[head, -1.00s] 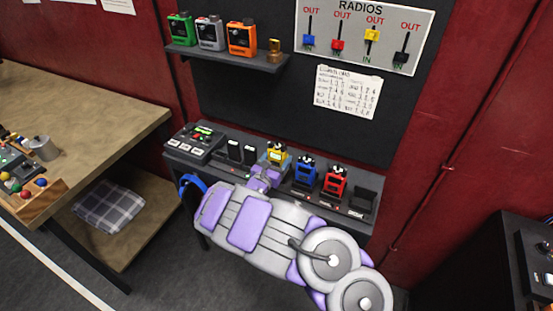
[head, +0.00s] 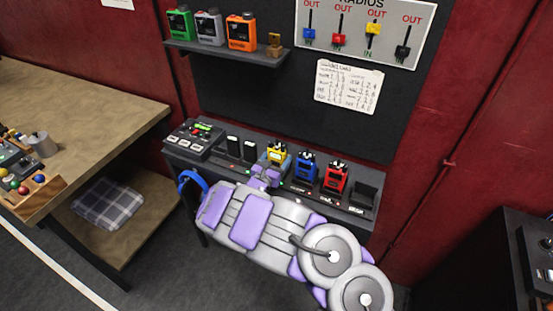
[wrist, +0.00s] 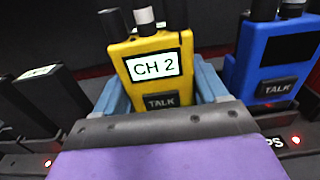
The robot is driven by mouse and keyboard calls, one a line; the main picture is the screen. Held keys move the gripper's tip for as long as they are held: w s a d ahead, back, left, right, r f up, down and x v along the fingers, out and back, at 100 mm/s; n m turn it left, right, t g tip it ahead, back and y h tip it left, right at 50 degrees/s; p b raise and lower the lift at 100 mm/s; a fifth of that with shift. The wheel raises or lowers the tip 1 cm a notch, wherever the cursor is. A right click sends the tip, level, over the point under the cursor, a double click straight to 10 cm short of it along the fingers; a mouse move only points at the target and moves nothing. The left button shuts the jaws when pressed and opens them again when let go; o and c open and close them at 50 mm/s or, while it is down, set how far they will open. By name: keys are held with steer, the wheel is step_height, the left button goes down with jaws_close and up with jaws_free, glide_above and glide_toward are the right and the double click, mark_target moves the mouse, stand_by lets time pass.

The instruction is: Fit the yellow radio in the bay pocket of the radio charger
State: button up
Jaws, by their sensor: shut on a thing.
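The yellow radio (head: 277,153) stands upright at the charger row, left of the blue radio (head: 307,168). In the wrist view the yellow radio (wrist: 155,72) faces me with "CH 2" on its screen and a TALK button below. My gripper (head: 270,168) is shut on it, with blue-grey fingers on both its sides. The radio charger (head: 328,205) is a dark row of bays. My gripper hides the yellow radio's base and the bay under it, so I cannot tell whether it is seated.
The red radio (head: 336,178) stands right of the blue one, then an empty black pocket (head: 362,195). Above are a shelf (head: 225,53) and the RADIOS board (head: 357,40).

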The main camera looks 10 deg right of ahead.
steer(key=o, duration=1.2)
steer(key=shift+s+a, duration=0.1)
steer(key=p+v, duration=0.3)
steer(key=v, duration=1.4)
steer(key=shift+p, duration=0.35)
